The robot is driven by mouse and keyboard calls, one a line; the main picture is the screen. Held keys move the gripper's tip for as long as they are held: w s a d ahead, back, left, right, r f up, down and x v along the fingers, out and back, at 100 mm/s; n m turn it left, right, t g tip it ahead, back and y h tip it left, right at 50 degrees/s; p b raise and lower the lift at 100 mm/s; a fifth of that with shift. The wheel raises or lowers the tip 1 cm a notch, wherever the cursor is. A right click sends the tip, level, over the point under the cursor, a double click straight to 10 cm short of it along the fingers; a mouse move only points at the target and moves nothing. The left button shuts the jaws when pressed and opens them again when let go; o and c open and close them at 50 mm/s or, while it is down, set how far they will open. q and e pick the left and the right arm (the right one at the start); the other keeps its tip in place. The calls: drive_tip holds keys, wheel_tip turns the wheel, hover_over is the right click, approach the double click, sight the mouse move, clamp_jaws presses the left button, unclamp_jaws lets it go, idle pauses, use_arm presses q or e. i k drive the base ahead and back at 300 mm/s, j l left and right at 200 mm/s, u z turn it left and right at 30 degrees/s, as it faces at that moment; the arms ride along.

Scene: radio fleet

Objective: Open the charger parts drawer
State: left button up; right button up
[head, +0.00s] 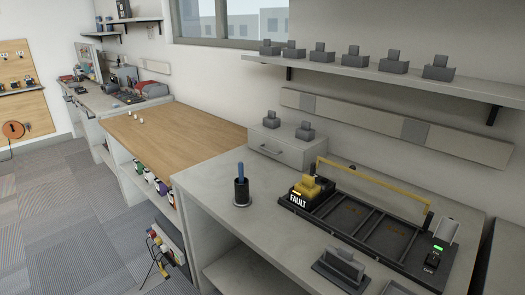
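A small grey drawer unit (283,147) stands at the back of the grey counter, against the wall. Its front, with a bar handle (270,150), faces left and towards me, and it looks closed. Two small grey blocks with upright tabs stand on its top. The picture shows no label on it, so I cannot tell for certain that it is the charger parts drawer. Neither of my grippers shows in the head view.
On the grey counter (215,183) are a black cup (242,190) with a blue-handled tool, a black charger rack (365,225) with a yellow bar and a "FAULT" sign, and a dark block (341,269) in front. A shelf (400,80) hangs above. Grey floor (70,210) is free at left.

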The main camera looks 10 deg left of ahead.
sight(291, 156)
drive_tip(key=i+j, duration=0.1)
drive_tip(key=j, duration=0.35)
drive_tip(key=i+j, duration=0.1)
drive_tip(key=j, duration=0.3)
drive_tip(key=i+j+u, duration=0.1)
drive_tip(key=j, duration=0.35)
drive_tip(key=i+j, duration=0.15)
drive_tip(key=j, duration=0.3)
drive_tip(key=i+j, duration=0.15)
drive_tip(key=j, duration=0.25)
drive_tip(key=i+j, duration=0.1)
drive_tip(key=j, duration=0.35)
drive_tip(key=u, duration=0.05)
